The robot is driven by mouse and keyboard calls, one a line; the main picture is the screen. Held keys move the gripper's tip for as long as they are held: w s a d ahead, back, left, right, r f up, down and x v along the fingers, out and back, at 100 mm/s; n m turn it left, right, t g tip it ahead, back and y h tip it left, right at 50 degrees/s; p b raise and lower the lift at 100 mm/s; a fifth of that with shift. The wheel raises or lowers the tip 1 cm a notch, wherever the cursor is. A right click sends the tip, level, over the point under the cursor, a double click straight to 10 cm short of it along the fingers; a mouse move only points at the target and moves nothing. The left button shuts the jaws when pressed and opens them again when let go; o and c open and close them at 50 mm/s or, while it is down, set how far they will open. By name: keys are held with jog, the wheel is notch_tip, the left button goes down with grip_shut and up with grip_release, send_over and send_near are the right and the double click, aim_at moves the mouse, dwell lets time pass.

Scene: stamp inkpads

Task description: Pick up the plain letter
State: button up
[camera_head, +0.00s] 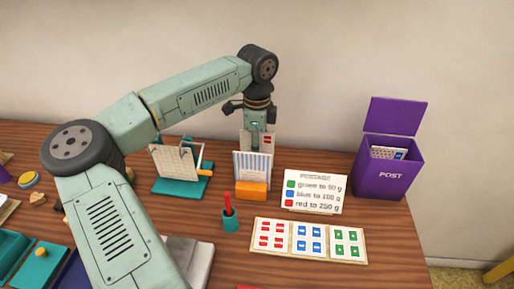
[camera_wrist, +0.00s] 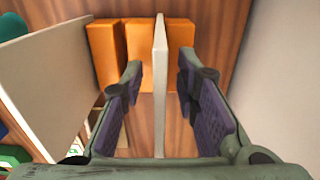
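My gripper (camera_head: 257,134) points straight down behind a striped letter (camera_head: 252,165) that stands upright in an orange holder (camera_head: 252,190). In the wrist view my gripper (camera_wrist: 160,90) is open. Its fingers stand on either side of a thin white letter (camera_wrist: 160,75), seen edge-on in a slot of the orange holder (camera_wrist: 139,50). I see a gap on both sides of it. A pale panel (camera_wrist: 50,70) stands to the left, apparently the back of the striped letter. In the head view a pale surface with red marks (camera_head: 270,141) shows beside my gripper. The letter's face is mostly hidden.
A purple post box (camera_head: 389,177) is at the right. The wall is close behind.

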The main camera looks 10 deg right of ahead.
jog(key=shift+c, duration=0.5)
grip_shut()
jog(key=shift+r, duration=0.1)
